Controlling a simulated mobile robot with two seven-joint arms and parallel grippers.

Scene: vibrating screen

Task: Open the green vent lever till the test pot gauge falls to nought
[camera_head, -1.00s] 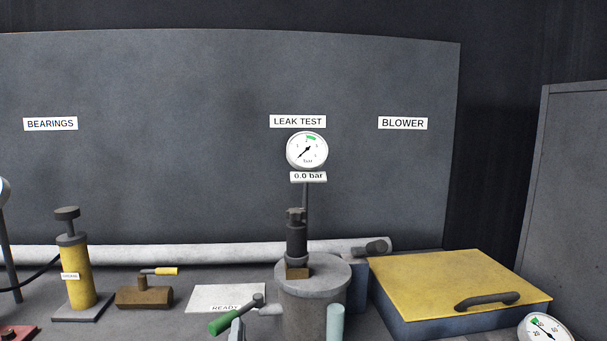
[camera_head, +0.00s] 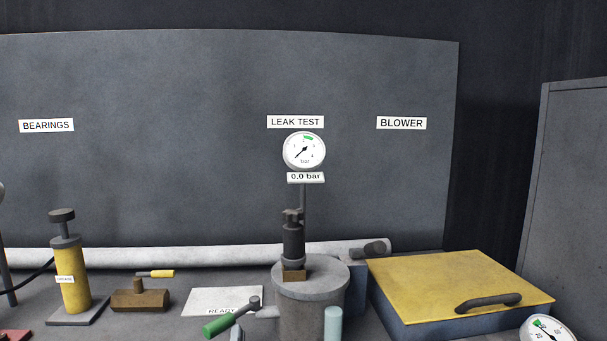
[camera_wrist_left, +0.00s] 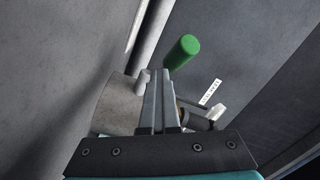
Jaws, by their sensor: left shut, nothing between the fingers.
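The green vent lever (camera_head: 218,326) juts down and left from its pivot on a stub at the left side of the grey test pot (camera_head: 312,310). Its green grip also shows in the left wrist view (camera_wrist_left: 183,50), beyond my fingertips. The round gauge (camera_head: 304,150) above the pot has its needle at the low end, and the plate (camera_head: 306,177) under it reads 0.0 bar. My left gripper (camera_head: 236,334) is at the bottom edge beside the lever; its shut, empty fingers show in the left wrist view (camera_wrist_left: 160,78). Whether they touch the lever is unclear. My right gripper is not seen.
A white READY card (camera_head: 222,299) lies behind the lever. A yellow grease pump (camera_head: 72,282) and a brown block with a yellow-handled valve (camera_head: 140,299) stand to the left. A yellow-lidded box (camera_head: 460,280) is to the right. A pale pipe (camera_head: 200,254) runs behind.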

